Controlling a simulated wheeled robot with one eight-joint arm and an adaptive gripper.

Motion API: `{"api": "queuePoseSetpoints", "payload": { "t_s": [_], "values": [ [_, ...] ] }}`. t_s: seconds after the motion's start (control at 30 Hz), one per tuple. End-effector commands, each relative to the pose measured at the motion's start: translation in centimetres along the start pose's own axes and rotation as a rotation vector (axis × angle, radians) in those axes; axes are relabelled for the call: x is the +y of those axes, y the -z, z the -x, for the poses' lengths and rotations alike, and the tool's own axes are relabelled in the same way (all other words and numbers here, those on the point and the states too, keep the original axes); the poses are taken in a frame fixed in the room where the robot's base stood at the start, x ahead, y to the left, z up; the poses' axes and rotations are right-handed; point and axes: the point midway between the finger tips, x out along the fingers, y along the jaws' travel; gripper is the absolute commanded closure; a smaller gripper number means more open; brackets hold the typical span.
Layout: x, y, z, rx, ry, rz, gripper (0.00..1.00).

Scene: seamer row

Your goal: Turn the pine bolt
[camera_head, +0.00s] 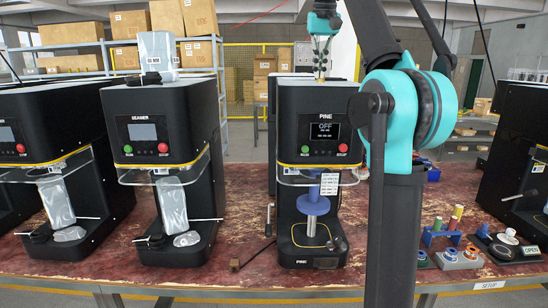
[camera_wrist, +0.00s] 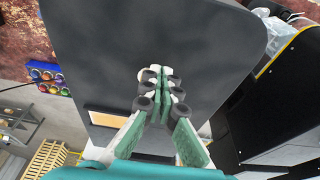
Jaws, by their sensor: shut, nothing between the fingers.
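The black machine marked PINE (camera_head: 322,98) stands in the middle of the table, its screen reading OFF. A blue round piece (camera_head: 313,203) sits on a metal post inside its front opening. A small dark knob (camera_head: 337,243) is on its base, and a dark upright handle (camera_head: 269,219) stands at its left side. I cannot tell which part is the bolt. My gripper (camera_head: 321,74) points down over the machine's top. In the wrist view its fingers (camera_wrist: 160,84) are together and empty above the dark top surface (camera_wrist: 215,45); whether they touch it is unclear.
A black SEAMER machine (camera_head: 158,105) stands to the left, with another beyond it. At right are a blue rack with coloured cylinders (camera_head: 440,233) and small fittings (camera_head: 460,257). Another black machine stands at the right edge.

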Motion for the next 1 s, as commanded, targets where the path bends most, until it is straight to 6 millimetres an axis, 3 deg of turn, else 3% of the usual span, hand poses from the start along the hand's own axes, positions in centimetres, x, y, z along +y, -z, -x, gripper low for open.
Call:
{"api": "queuePoseSetpoints", "payload": {
  "t_s": [1.0],
  "values": [
    [0.20,0.67,-0.37,0.001,0.000,0.000,1.00]
  ]
}}
